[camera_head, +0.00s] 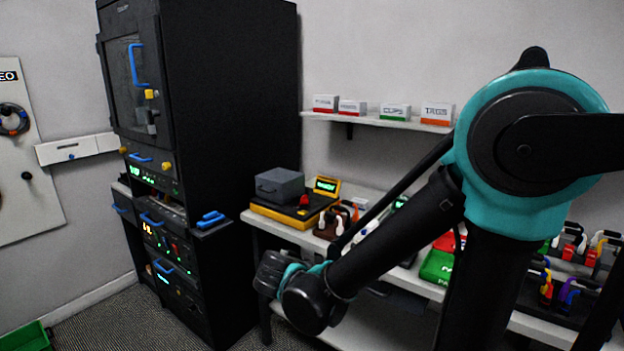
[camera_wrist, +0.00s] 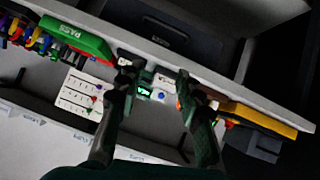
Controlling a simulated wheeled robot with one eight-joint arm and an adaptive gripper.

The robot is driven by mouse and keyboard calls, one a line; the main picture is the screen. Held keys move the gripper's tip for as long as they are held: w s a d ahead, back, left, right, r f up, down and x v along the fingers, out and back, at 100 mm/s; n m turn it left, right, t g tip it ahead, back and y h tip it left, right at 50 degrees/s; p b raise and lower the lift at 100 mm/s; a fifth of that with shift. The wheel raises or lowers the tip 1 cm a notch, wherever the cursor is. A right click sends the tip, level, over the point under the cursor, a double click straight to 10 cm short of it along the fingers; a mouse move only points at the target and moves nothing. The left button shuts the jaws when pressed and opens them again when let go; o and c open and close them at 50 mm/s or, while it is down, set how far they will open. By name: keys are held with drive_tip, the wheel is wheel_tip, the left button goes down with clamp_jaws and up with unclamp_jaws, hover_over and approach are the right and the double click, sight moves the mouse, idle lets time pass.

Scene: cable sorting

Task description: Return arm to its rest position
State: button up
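My gripper (camera_head: 270,273) hangs at the end of my black and teal arm, in front of the bench and low beside the black rack in the head view. In the wrist view my gripper (camera_wrist: 158,78) shows two dark fingers apart, with a clear gap between them. Nothing is held. A small device with a green display (camera_wrist: 144,92) shows beyond the gap and looks apart from the fingers. In the head view my arm is bent, its elbow high at the right and its forearm sloping down to the left. The forearm hides part of the bench.
The black rack (camera_head: 235,130) with blue handles stands left of my gripper. The white bench (camera_head: 398,275) carries a yellow-based grey box (camera_head: 280,187), a green PASS tray (camera_head: 436,266) and coloured cables (camera_head: 568,293). A wall shelf (camera_head: 375,122) holds label boxes. A green bin (camera_head: 27,338) stands on open floor at left.

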drive_tip(key=s+d+f+n+g+y, duration=0.4)
drive_tip(key=s+d+f+y, duration=0.3)
drive_tip(key=d+f, duration=0.3)
drive_tip(key=shift+s+d+n, duration=0.55)
drive_tip(key=shift+d+n, duration=0.15)
drive_tip(key=shift+d, duration=0.55)
